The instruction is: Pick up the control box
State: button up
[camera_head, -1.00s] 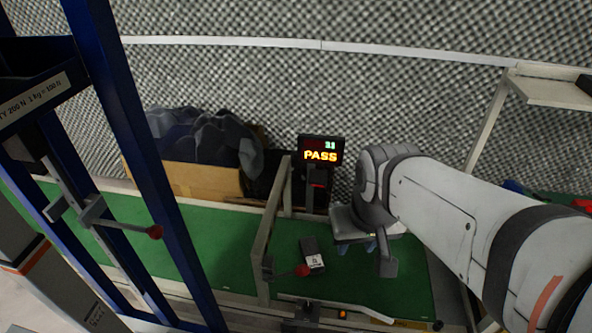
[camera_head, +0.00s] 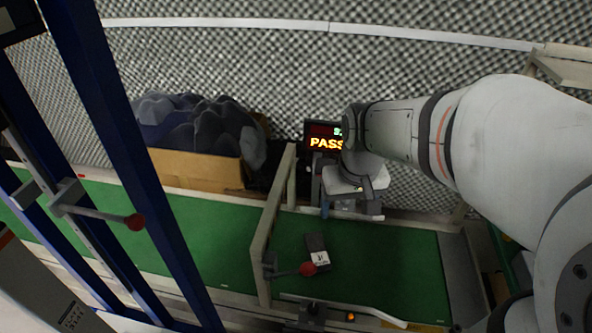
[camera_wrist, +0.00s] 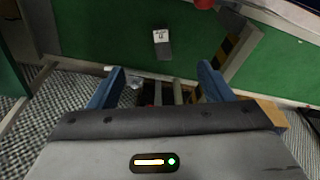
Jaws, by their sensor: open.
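The control box, a small dark box with a white label (camera_head: 317,249), lies on the green belt to the right of the pale frame. In the wrist view the box (camera_wrist: 162,44) lies on the green surface, above the space between the fingers and apart from them. My gripper (camera_head: 347,208) is over the far edge of the belt, beyond the box. In the wrist view its two blue fingers (camera_wrist: 161,84) are spread apart with nothing between them.
A pale upright frame (camera_head: 268,232) crosses the belt (camera_head: 385,265) left of the box. A red-knobbed lever (camera_head: 308,269) is close to the box. A display reading PASS (camera_head: 322,136) stands behind. A cardboard box (camera_head: 190,170) holds dark material. The belt right of the box is clear.

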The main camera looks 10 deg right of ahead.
jog(key=shift+o, duration=1.2)
jog(key=w+f+b, duration=0.6)
jog(key=w+f, duration=0.1)
jog(key=f, duration=0.4)
jog(key=w+f+g+b, duration=0.1)
jog(key=w+f+b, duration=0.6)
jog(key=f, duration=0.5)
jog(key=b, duration=0.7)
send_over(317, 248)
jog(key=shift+n+g, duration=0.3)
jog(key=shift+g, duration=0.1)
jog(key=f, duration=1.6)
jog(key=shift+w+d+f, duration=0.15)
jog(key=shift+w+f, duration=0.1)
jog(key=shift+f, duration=0.1)
notch_tip(317, 248, down, 5)
jog(key=b, duration=0.3)
jog(key=shift+s+f, duration=0.15)
jog(key=c, duration=1.4)
